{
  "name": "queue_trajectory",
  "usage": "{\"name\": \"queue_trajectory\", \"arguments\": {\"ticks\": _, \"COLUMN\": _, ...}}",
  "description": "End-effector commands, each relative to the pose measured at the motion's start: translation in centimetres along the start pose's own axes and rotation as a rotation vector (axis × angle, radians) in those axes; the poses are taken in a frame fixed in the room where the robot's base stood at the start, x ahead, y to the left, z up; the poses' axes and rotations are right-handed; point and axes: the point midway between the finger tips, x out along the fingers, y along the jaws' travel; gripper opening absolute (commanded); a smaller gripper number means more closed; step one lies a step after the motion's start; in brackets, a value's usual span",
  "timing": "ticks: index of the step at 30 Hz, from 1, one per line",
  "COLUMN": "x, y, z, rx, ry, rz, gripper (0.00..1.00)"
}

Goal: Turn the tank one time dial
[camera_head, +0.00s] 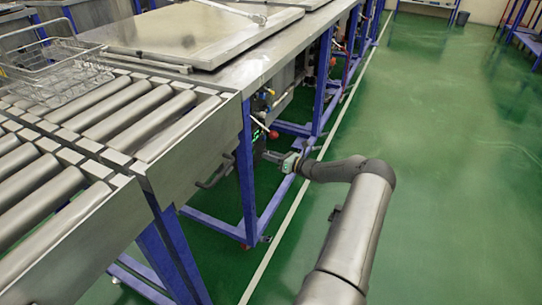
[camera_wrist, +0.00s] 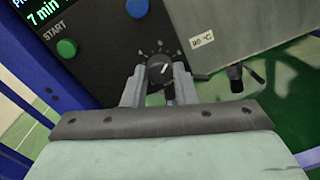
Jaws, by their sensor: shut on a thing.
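In the wrist view a black round time dial (camera_wrist: 160,70) with a white pointer mark sits on a dark control panel (camera_wrist: 98,45), with small marks around it. My gripper (camera_wrist: 158,78) is shut on the dial, one finger on each side. In the head view my gripper (camera_head: 276,157) reaches left to the panel under the tank's edge; the dial is too small to tell there. A lit display (camera_wrist: 45,12) at the panel's upper left reads "7 min" in green.
A green button (camera_wrist: 67,48) marked START and a blue button (camera_wrist: 137,8) are on the panel. A black valve handle (camera_wrist: 236,77) is to the right. Blue frame legs (camera_head: 245,170) and a roller conveyor (camera_head: 110,130) stand left of my arm; green floor is clear on the right.

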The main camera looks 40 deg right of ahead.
Motion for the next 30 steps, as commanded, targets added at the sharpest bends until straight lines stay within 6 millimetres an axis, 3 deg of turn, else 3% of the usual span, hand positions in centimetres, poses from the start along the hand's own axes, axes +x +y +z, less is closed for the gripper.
{"name": "queue_trajectory", "arguments": {"ticks": 16, "x": -0.06, "y": -0.05, "z": -0.02, "rx": 0.023, "ry": 0.002, "rz": -0.002, "gripper": 0.02}}
{"name": "queue_trajectory", "arguments": {"ticks": 17, "x": -0.06, "y": -0.05, "z": -0.01, "rx": 0.023, "ry": 0.002, "rz": -0.002, "gripper": 0.33}}
{"name": "queue_trajectory", "arguments": {"ticks": 18, "x": -0.05, "y": -0.05, "z": -0.01, "rx": 0.023, "ry": 0.002, "rz": -0.002, "gripper": 0.45}}
{"name": "queue_trajectory", "arguments": {"ticks": 30, "x": -0.69, "y": -0.06, "z": 0.04, "rx": 0.022, "ry": 0.002, "rz": -0.002, "gripper": 0.47}}
